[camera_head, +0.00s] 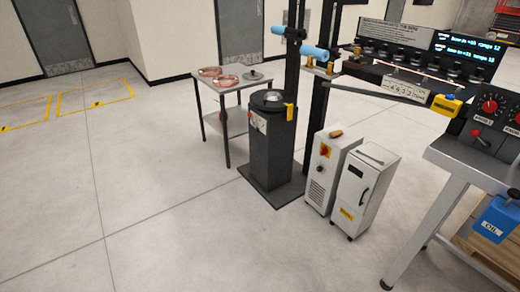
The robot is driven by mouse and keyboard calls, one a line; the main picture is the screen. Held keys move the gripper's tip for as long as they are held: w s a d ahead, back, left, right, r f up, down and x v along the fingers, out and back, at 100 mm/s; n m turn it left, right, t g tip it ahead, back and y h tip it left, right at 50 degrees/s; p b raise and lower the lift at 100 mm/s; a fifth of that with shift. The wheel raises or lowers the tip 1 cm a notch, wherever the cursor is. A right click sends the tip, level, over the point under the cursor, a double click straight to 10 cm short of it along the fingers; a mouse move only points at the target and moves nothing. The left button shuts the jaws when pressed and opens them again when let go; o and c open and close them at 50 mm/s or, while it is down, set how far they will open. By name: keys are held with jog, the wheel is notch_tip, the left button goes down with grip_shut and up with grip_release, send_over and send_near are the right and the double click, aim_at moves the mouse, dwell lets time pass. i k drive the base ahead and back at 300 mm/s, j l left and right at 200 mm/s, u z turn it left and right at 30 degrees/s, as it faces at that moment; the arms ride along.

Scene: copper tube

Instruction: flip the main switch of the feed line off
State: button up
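A narrow light-grey cabinet (322,178) stands on the floor right of centre. On its upper front is a red rotary switch on a yellow plate (325,151), with a small dark knob below it. The switch's handle position is too small to read. A sloped control panel at the far right carries red dials (490,106) and a red-knobbed lever (476,135). I cannot tell from any label which of these belongs to the feed line. My gripper is not in view.
A white wheeled unit (362,190) stands close against the cabinet's right side. A dark pedestal (270,140) on a floor plate stands left. The floor at left and front is clear.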

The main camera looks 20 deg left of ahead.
aim_at(324, 151)
jog(key=u, duration=0.35)
jog(key=i+j+z, duration=0.2)
jog(key=i, duration=0.55)
jog(key=i+j+z, duration=0.2)
jog(key=i+j, duration=0.15)
jog(key=i, duration=0.35)
jog(key=i+j+z, duration=0.15)
jog(key=i+j, duration=0.3)
jog(key=i, duration=0.25)
jog(key=i+j+z, duration=0.2)
jog(key=i+j, duration=0.3)
jog(key=i, duration=0.15)
